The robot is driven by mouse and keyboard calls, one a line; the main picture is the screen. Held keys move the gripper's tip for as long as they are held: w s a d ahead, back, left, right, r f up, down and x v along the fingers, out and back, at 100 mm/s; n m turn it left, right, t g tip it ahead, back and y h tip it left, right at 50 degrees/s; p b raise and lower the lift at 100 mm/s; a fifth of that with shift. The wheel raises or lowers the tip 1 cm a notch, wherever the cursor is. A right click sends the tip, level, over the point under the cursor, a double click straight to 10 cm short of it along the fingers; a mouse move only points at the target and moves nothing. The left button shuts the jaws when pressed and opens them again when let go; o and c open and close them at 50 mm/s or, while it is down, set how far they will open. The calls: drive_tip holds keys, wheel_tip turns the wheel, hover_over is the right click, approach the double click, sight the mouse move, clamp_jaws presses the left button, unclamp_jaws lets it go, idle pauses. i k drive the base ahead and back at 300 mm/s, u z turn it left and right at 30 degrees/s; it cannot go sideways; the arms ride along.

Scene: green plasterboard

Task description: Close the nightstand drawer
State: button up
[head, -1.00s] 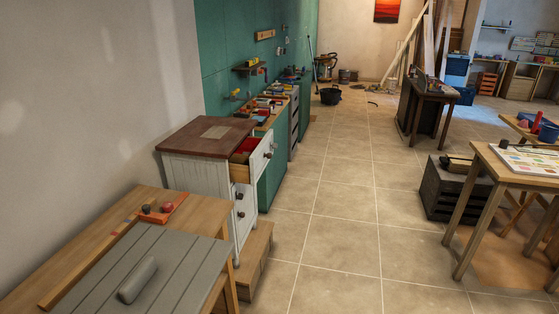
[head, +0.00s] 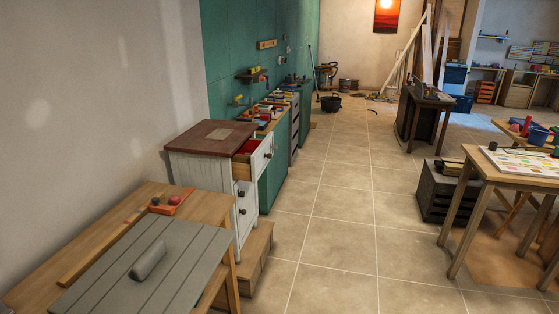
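The nightstand (head: 207,175) is a white cabinet with a brown wooden top, standing against the left wall in the head view. Its top drawer (head: 262,153) is pulled out to the right, with a white front and a dark knob. Something red (head: 249,146) shows inside the open drawer. The lower drawers (head: 243,205) look shut, with dark knobs on their fronts. My gripper is not in view.
A wooden bench (head: 185,205) with a grey slatted board (head: 150,265) stands in front of the nightstand. A low wooden box (head: 256,250) sits on the floor beside it. The tiled floor (head: 335,220) in the middle is clear. A table (head: 500,180) stands right.

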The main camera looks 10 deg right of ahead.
sight(245, 168)
drive_tip(key=z, duration=0.05)
drive_tip(key=k, duration=0.25)
drive_tip(key=u, duration=0.2)
drive_tip(key=i, duration=0.9)
drive_tip(key=u, duration=3.9)
drive_tip(key=i, duration=0.05)
drive_tip(key=z, duration=2.6)
